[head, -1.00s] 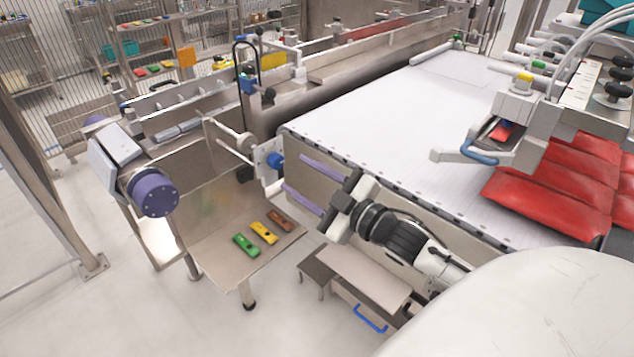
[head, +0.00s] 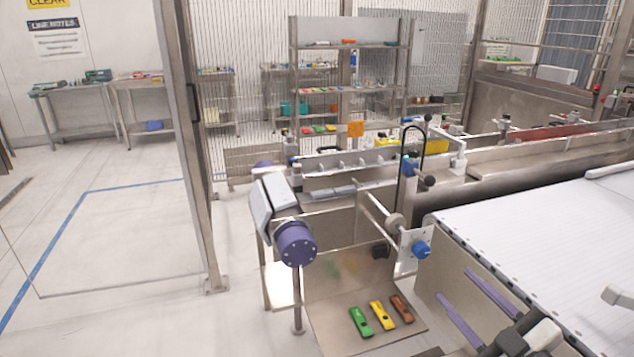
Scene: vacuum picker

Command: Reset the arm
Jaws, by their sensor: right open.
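My right gripper (head: 454,283) is at the lower right of the head view. Its two long purple fingers stand well apart, with nothing between them. They point up and left, in front of the conveyor's side panel. The black gripper body is partly cut off by the bottom edge, and most of the right arm is out of the picture. My left gripper and arm are not in view.
The white conveyor (head: 560,235) fills the right side. A metal tray (head: 335,330) holds green, yellow and brown pieces. A purple motor (head: 296,244) and blue knob (head: 421,250) stand near it. A post (head: 190,150) rises at left; floor there is clear.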

